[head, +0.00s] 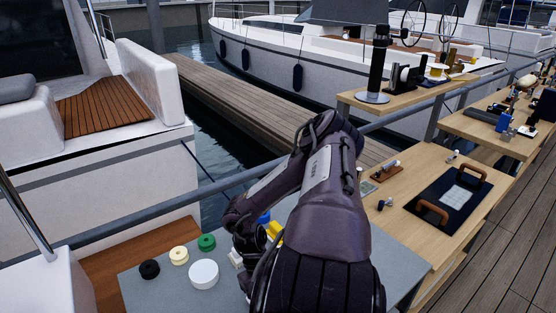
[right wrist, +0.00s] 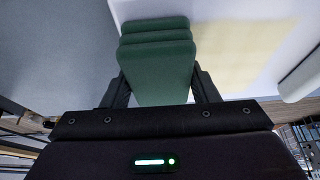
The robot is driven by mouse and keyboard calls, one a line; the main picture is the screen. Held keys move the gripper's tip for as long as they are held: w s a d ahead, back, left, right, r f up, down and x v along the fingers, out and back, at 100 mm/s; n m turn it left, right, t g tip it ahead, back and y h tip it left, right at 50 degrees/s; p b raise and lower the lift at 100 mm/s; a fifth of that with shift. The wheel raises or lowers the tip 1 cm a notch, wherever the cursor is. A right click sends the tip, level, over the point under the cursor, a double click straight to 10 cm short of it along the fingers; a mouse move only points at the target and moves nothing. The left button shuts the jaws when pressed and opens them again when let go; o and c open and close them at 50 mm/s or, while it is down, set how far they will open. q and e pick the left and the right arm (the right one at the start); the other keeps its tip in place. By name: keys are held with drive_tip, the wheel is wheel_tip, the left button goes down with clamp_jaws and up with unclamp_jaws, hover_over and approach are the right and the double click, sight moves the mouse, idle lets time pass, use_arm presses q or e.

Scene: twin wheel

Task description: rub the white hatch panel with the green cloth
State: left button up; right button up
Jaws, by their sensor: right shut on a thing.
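The green cloth (right wrist: 158,65), a folded stack of layers, is in the right wrist view. My right gripper (right wrist: 160,88) is shut on it, with a dark finger on each side. Beyond the cloth is the white hatch panel (right wrist: 225,10), with a pale yellow patch (right wrist: 240,55) on it right of the cloth. The cloth overlaps the panel in this view; I cannot tell whether it touches. In the head view my right arm hides the gripper, the cloth and most or all of the panel. My left gripper is not in view.
On the grey tabletop (head: 150,297) sit a white disc (head: 203,274) and black (head: 149,269), cream (head: 179,255) and green (head: 206,242) round pieces. Yellow and blue pieces show beside my arm. A wooden bench (head: 405,175) with a dark tray (head: 450,205) stands right. A rail runs behind.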

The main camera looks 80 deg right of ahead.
drive_tip(key=shift+w+a, duration=0.4)
drive_tip(key=shift+a, duration=0.05)
drive_tip(key=shift+d+r+p, duration=0.1)
drive_tip(key=shift+r+p, duration=0.65)
drive_tip(key=shift+r+p, duration=1.5)
drive_tip(key=shift+r, duration=0.15)
drive_tip(key=shift+r+p, duration=1.85)
drive_tip(key=shift+p, duration=0.05)
